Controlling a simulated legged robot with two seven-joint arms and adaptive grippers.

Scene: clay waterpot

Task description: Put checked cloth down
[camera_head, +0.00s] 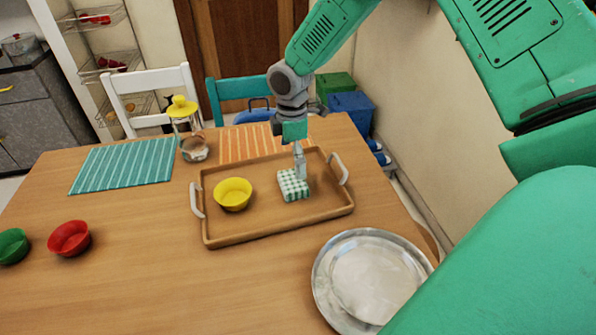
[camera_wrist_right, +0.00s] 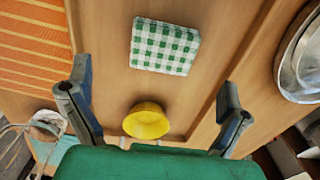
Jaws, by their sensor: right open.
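The green-and-white checked cloth (camera_head: 293,186) lies folded on the wooden tray (camera_head: 230,239), right of the yellow bowl (camera_head: 233,194). My right gripper (camera_head: 301,172) is above the cloth's upper right edge in the head view. In the right wrist view the gripper (camera_wrist_right: 155,105) is open, its fingers wide apart. The cloth (camera_wrist_right: 164,46) lies beyond the fingertips, and nothing is held. The yellow bowl (camera_wrist_right: 146,121) shows between the fingers, lower down. My left gripper is not in view.
A round metal plate (camera_head: 368,277) lies right of the tray. Red (camera_head: 69,238) and green (camera_head: 12,246) bowls stand at the left. Behind the tray are a jar with a yellow lid (camera_head: 187,125), a teal striped mat (camera_head: 125,166) and an orange striped mat (camera_head: 247,142). The front left tabletop is clear.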

